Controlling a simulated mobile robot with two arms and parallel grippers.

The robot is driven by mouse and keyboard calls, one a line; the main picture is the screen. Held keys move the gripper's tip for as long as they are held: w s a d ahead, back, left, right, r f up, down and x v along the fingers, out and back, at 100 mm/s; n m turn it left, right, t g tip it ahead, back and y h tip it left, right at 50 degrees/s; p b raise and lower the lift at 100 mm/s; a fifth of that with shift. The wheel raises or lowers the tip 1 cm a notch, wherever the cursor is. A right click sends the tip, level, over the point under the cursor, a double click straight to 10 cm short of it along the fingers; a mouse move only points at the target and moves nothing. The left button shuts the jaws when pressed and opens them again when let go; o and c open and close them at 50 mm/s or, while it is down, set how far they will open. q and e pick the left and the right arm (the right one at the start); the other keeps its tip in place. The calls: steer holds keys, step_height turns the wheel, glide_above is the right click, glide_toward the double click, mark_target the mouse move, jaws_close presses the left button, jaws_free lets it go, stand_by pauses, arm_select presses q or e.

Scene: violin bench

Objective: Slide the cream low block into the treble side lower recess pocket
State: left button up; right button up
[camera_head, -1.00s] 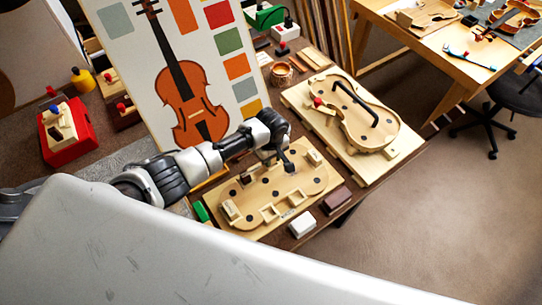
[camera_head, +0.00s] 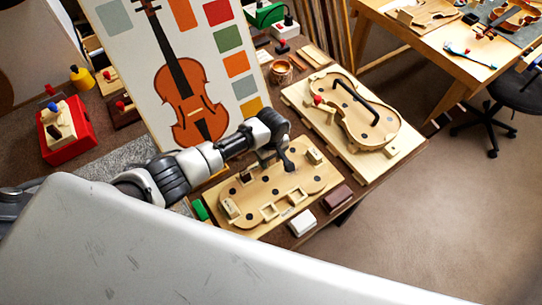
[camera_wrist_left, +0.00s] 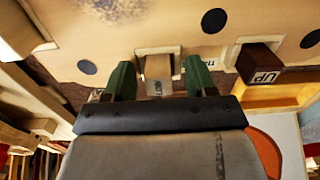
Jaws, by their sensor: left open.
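My left gripper (camera_head: 276,159) is over the back edge of the wooden mould board (camera_head: 262,192) in the head view. In the left wrist view its two green fingers (camera_wrist_left: 158,88) are open and stand apart on either side of the cream low block (camera_wrist_left: 158,67). The block sits at a pocket in the board's edge, with gaps to both fingers. I cannot tell how deep it is seated. In the head view the arm hides it. My right gripper is out of view.
Cream blocks sit at the board's left end (camera_head: 231,208) and right end (camera_head: 314,156). A white block (camera_head: 301,223) and a brown block (camera_head: 337,198) lie by its front edge. A violin body on its board (camera_head: 360,115) stands right; a tall violin chart (camera_head: 130,70) stands behind.

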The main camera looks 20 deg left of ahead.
arm_select(q)
step_height(320, 180, up, 11)
steer(key=shift+f, duration=0.15)
stand_by(1.0)
